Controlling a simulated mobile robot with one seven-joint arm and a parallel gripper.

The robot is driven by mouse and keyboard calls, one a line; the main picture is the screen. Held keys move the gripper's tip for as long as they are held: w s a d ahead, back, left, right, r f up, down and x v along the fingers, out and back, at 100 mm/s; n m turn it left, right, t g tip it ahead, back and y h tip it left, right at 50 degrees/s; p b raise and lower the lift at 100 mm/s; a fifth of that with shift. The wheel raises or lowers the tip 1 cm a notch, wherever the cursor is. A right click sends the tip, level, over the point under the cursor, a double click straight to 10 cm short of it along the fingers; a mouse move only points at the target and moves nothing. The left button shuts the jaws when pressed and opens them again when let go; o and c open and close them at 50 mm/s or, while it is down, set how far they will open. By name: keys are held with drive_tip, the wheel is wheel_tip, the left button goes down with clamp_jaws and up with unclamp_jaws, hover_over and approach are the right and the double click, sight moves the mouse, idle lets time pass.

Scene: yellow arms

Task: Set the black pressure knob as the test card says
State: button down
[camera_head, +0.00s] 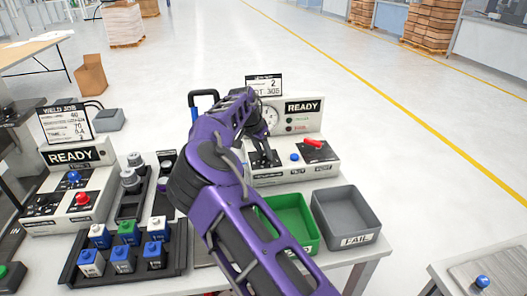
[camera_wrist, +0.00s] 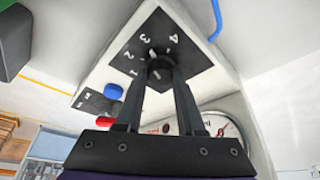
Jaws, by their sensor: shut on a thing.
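The black pressure knob (camera_wrist: 160,75) sits on a black dial plate (camera_wrist: 180,22) marked 1 to 4 in the wrist view. My gripper (camera_wrist: 160,72) is shut on the knob from both sides. A white mark at the knob lies roughly toward the 3, but its exact setting is unclear. In the head view my gripper (camera_head: 263,160) is at the left part of the right-hand tester (camera_head: 290,176), and my arm hides the knob. The test card (camera_head: 266,86) stands behind the tester; a 2 and "OT 305" show, the rest is hidden or blurred.
A green bin (camera_head: 312,240) and grey FAIL bin (camera_head: 376,222) stand in front. A weld station (camera_head: 70,157) and a rack (camera_head: 178,262) are left.

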drive_tip(key=shift+n+b, duration=0.3)
drive_tip(key=shift+n, duration=0.1)
drive_tip(key=n+y+b, duration=0.1)
drive_tip(key=n+b, duration=0.1)
drive_tip(key=n, duration=0.1)
drive_tip(key=shift+d+n+t+y, duration=0.1)
drive_tip(key=shift+n+t+y, duration=0.2)
drive_tip(key=shift+y, duration=0.1)
drive_tip(key=shift+n+y+b, duration=0.8)
drive_tip(key=shift+n+b, duration=0.35)
drive_tip(key=shift+n, duration=1.05)
drive_tip(key=shift+s, duration=0.1)
drive_tip(key=c, duration=0.5)
unclamp_jaws()
drive_tip(key=p+v, duration=0.1)
drive_tip(key=v, duration=1.6)
drive_tip(key=shift+s+r, duration=0.1)
drive_tip(key=shift+s, duration=0.15)
